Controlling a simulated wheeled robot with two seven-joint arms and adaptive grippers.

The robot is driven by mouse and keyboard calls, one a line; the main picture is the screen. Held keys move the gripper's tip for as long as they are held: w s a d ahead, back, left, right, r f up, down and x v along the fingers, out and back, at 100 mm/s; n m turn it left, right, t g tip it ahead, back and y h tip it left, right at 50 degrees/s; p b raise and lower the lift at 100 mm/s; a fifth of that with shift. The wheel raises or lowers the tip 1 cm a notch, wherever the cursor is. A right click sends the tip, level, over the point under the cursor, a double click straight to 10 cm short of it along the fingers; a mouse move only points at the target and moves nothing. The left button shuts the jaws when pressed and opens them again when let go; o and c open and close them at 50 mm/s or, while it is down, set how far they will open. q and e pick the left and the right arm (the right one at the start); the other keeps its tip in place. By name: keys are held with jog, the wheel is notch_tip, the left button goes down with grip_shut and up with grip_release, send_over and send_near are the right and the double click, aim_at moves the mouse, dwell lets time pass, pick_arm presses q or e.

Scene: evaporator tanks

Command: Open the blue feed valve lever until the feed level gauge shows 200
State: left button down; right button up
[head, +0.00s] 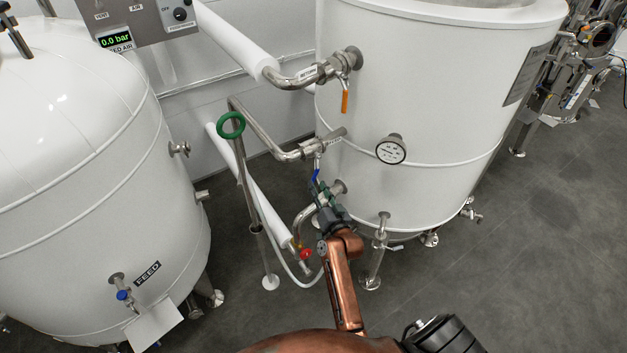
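A blue lever (315,176) hangs below a valve on the steel pipe joining the right-hand white tank. My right gripper (319,189) is right at its lower end, reaching up from below. The fingers are small and dark, so I cannot tell whether they close on the lever or only stand beside it. Another blue handle (122,295) sits on a small outlet valve of the left tank, by a FEED label (147,273). A round dial gauge (391,150) is on the right tank; its reading is too small to tell. My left gripper is out of view.
The right tank (430,80) and left tank (80,170) flank the pipes. An orange lever (345,102), a green ring handle (230,125) and a red knob (305,254) are nearby. A panel display (116,40) reads 0.0 bar. Dark floor (540,240) is clear at right.

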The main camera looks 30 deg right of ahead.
aim_at(313, 179)
jog(key=w, duration=0.1)
jog(key=w+b, duration=0.1)
jog(key=w, duration=0.3)
jog(key=shift+d+f+b, duration=0.1)
jog(key=shift+d+b, duration=0.25)
jog(key=shift+d, duration=0.05)
jog(key=shift+s, duration=0.1)
jog(key=shift+c, duration=0.4)
grip_shut()
